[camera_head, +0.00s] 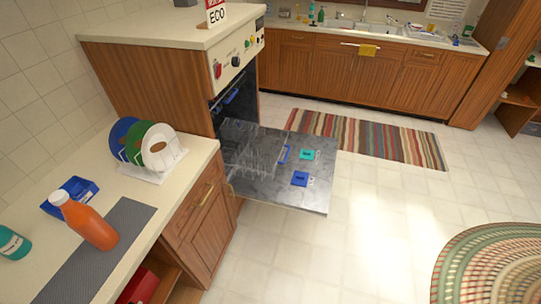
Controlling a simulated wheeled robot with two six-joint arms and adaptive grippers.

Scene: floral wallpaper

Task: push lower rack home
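The dishwasher stands open below its control panel (237,61), and its door (270,190) is folded down flat. The wire lower rack (252,158) is out of the cavity, over the door. A blue handle (284,155) is at the rack's front edge. The rack looks empty, though its thin wires are hard to make out. Another blue part (231,97) shows higher inside the dark cavity. Neither of my grippers is in view.
A teal piece (307,155) and a blue piece (299,179) are on the door. The left counter holds a plate stand (165,171), an orange bottle (90,222) and a blue tray (66,193). A striped rug (370,138) lies beyond the door.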

